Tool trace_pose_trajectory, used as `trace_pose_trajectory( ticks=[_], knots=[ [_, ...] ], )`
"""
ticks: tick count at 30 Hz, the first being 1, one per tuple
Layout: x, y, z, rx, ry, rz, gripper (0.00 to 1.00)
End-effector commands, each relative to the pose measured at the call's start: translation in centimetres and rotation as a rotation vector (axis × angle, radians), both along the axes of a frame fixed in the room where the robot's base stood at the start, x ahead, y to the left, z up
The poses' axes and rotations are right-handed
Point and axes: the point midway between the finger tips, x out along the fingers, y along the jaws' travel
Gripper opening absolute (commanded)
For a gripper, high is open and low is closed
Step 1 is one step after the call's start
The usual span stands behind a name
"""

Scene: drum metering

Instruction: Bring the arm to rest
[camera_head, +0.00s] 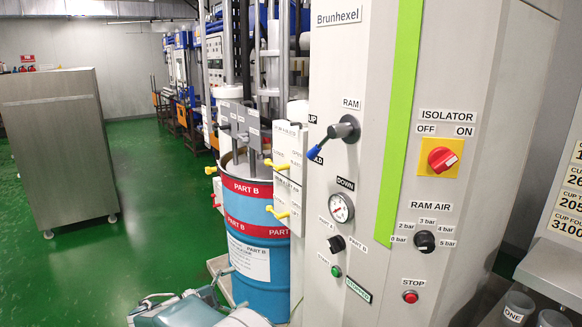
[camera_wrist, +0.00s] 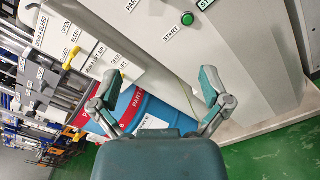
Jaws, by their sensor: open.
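My gripper (camera_wrist: 163,80) is open and empty, its two teal-padded fingers spread wide in the wrist view. In the head view my gripper (camera_head: 186,292) is low in the picture, in front of the blue drum (camera_head: 262,268) marked PART B. The same drum (camera_wrist: 152,108) shows beyond and between the fingers in the wrist view. The grey Brunhexel cabinet (camera_head: 372,75) stands right of the gripper. I cannot tell the exact gap from the gripper to the drum or cabinet.
The cabinet carries a blue-tipped RAM lever (camera_head: 335,140), a gauge (camera_head: 341,207), a red isolator knob (camera_head: 441,159) and a red STOP button (camera_head: 410,296). Green floor (camera_head: 130,250) is clear at left, before a grey cabinet (camera_head: 62,150).

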Motion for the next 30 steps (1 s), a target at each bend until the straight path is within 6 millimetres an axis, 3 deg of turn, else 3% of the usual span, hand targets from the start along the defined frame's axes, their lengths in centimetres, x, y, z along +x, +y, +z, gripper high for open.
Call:
trace_pose_trajectory(
  ticks=[17, 23, 30],
  knots=[
    [-0.8, -7.7, 2.9, 0.213, 0.064, -0.128, 0.97],
    [-2.6, -13.0, 4.5, 0.384, 0.090, -0.219, 0.97],
    [-7.5, -20.7, 6.1, 0.702, 0.089, -0.359, 0.97]
  ],
)
